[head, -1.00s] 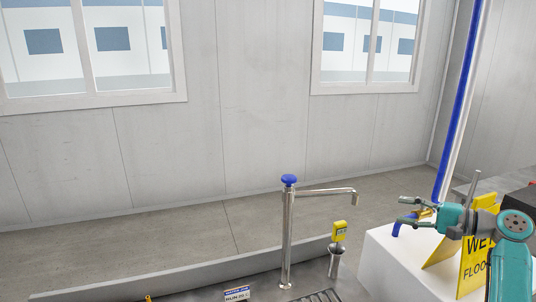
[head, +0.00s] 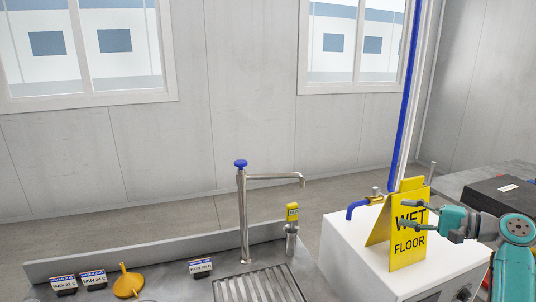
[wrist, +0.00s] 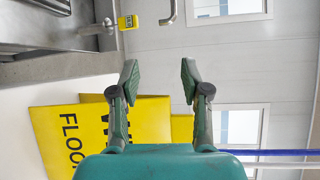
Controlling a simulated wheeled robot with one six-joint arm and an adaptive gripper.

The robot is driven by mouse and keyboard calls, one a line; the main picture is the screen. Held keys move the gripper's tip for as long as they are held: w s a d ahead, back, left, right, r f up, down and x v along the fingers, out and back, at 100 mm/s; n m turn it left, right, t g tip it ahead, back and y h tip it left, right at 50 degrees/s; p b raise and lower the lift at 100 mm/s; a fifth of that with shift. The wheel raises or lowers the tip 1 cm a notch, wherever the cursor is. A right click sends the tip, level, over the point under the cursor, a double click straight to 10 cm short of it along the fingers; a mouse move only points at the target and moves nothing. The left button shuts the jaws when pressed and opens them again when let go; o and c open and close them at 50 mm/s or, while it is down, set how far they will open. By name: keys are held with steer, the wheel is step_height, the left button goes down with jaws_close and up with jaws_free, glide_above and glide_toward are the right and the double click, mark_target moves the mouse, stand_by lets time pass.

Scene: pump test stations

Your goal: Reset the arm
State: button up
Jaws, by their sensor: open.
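My gripper (head: 407,213) is at the right of the head view, in front of the yellow wet floor sign (head: 410,248) as seen from there. Its two fingers are spread apart with nothing between them. In the wrist view the gripper (wrist: 158,78) also shows open and empty, with the wall beyond its fingertips. My teal arm reaches in from the right edge of the head view. The sign stands on a white cabinet (head: 345,258) and also shows in the wrist view (wrist: 60,140), partly hidden behind my gripper.
A steel tap (head: 243,215) with a blue knob stands beside a drain grate (head: 258,286). A yellow meter (head: 292,211) sits in a metal holder. A blue spout (head: 356,208) is behind the sign. An orange funnel (head: 128,283) and small labels lie left. A black box (head: 503,195) is at right.

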steer(key=s+a+f+m+t+h, duration=0.15)
steer(key=a+f, duration=0.25)
steer(key=f, duration=0.8)
steer(key=s+a+f+m+t+h, duration=0.1)
steer(key=s+a+f+h, duration=0.2)
steer(key=f, duration=0.8)
steer(key=s+a+f+h, duration=0.3)
steer(key=s+a+f, duration=0.1)
steer(key=s+f, duration=0.4)
steer(key=s+a+f+h, duration=0.2)
steer(key=s+a+f, duration=0.2)
steer(key=s+f, duration=0.4)
steer(key=s+a+f+n+h, duration=0.1)
steer(key=s+n+h, duration=0.1)
steer(key=s, duration=0.8)
steer(key=s+a+n+h, duration=0.2)
steer(key=s, duration=0.8)
steer(key=s+a+r+n+t, duration=0.1)
steer(key=s+r+n+t, duration=0.1)
steer(key=s+r+n, duration=0.6)
steer(key=s+r, duration=0.7)
steer(key=s, duration=0.3)
steer(key=shift+a+r+y, duration=0.15)
steer(key=shift+a+y, duration=0.2)
steer(key=shift+a, duration=0.05)
